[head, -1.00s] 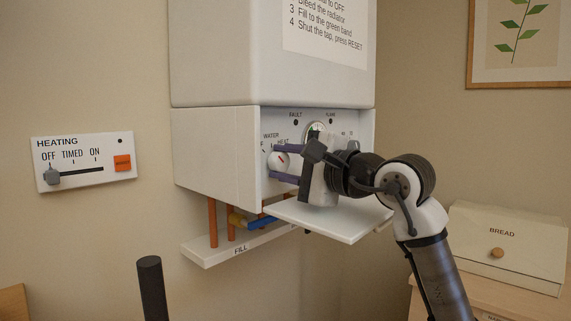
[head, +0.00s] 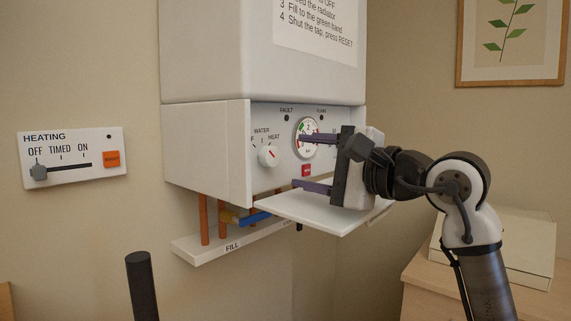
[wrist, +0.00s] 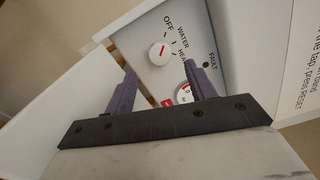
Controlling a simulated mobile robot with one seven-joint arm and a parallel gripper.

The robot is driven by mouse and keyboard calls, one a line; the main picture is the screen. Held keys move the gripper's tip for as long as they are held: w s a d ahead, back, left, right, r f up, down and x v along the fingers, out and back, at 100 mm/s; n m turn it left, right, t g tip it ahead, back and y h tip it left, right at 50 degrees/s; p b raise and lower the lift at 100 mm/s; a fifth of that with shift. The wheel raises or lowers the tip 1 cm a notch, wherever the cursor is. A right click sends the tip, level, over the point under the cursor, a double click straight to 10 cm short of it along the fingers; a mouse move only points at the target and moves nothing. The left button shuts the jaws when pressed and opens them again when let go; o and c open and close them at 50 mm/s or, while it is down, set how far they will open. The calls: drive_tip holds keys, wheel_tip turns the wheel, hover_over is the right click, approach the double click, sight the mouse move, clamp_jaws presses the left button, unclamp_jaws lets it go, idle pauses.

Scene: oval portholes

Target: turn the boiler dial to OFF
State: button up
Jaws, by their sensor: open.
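The boiler dial (head: 268,156) is a round white knob with a red mark, on the boiler's front panel. The labels WATER and HEAT show above it, and OFF is partly cut off in the head view. The dial also shows in the wrist view (wrist: 160,52), where OFF is readable; I cannot tell for sure which label the mark meets. My gripper (head: 298,161) is open and empty, right of the dial and apart from it. In the wrist view its purple fingers (wrist: 160,70) are spread below the dial.
The pressure gauge (head: 306,138) and a red button (head: 306,170) are right of the dial, the gauge partly behind the upper finger. The lowered flap (head: 300,207) juts out beneath the gripper. A HEATING slider panel (head: 72,158) is on the left wall. Pipes (head: 222,218) hang below.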

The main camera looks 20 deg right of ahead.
drive_tip(key=v, duration=0.6)
drive_tip(key=shift+s+d+b, duration=0.1)
drive_tip(key=shift+s+b, duration=0.1)
drive_tip(key=shift+b, duration=0.1)
